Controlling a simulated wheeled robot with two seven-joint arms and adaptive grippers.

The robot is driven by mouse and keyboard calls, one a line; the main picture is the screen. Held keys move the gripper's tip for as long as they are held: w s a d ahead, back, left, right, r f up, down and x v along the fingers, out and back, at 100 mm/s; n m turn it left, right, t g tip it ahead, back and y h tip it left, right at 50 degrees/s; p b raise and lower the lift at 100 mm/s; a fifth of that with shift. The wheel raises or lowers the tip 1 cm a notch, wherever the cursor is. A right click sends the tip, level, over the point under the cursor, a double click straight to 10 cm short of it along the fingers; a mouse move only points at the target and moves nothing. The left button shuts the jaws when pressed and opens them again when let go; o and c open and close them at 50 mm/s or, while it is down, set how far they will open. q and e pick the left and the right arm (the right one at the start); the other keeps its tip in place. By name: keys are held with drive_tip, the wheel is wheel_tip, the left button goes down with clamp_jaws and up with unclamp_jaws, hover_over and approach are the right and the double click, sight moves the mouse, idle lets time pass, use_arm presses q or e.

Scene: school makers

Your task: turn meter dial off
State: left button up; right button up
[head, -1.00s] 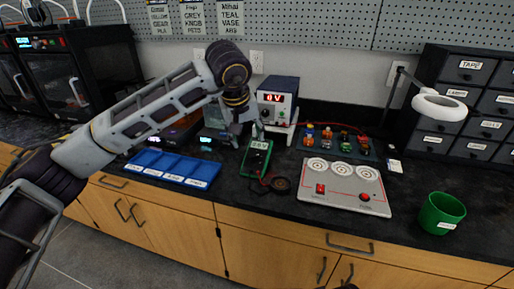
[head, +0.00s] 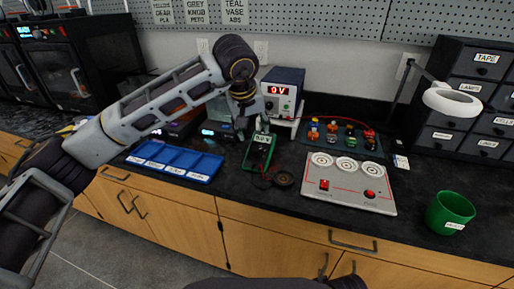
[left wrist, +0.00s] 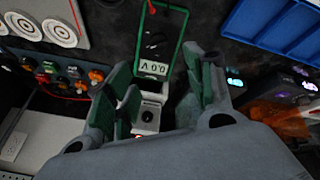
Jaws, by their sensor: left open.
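The green-edged handheld meter (head: 258,152) lies on the black counter in front of the power supply. In the left wrist view the meter (left wrist: 168,42) shows upside down, its display reading 0.0 V and its dark dial area beyond, with a red mark. My left gripper (head: 252,124) is above the meter's far end in the head view. In the left wrist view its fingers (left wrist: 160,58) are apart with nothing between them, spread to either side of the meter's display end; contact cannot be told.
The power supply (head: 283,92) reads 0 V behind the meter. A blue tray (head: 175,160) is to the left. A panel with a red switch and button (head: 347,190), several coloured parts on a board (head: 343,138) and a green cup (head: 449,212) are to the right.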

sight(258, 150)
use_arm(q)
drive_tip(key=b+x, duration=0.2)
drive_tip(key=x, duration=0.8)
drive_tip(key=shift+w+f, duration=0.15)
drive_tip(key=shift+f, duration=0.2)
drive_tip(key=shift+w+d+f, duration=0.1)
drive_tip(key=shift+w+f, duration=0.05)
drive_tip(key=shift+f, duration=0.15)
drive_tip(key=shift+w+f, duration=0.2)
drive_tip(key=shift+f, duration=0.15)
use_arm(e)
drive_tip(key=shift+s+a+r, duration=0.15)
drive_tip(key=shift+r, duration=0.3)
drive_tip(key=shift+s+a+r, duration=0.1)
drive_tip(key=shift+a+r, duration=0.05)
drive_tip(key=shift+r, duration=0.3)
use_arm(q)
drive_tip(key=shift+c, duration=0.2)
use_arm(e)
drive_tip(key=shift+w, duration=0.1)
use_arm(q)
drive_tip(key=c, duration=1)
use_arm(e)
drive_tip(key=shift+w+a+r+t, duration=0.15)
drive_tip(key=shift+w+r+t, duration=0.1)
drive_tip(key=shift+w+t, duration=0.1)
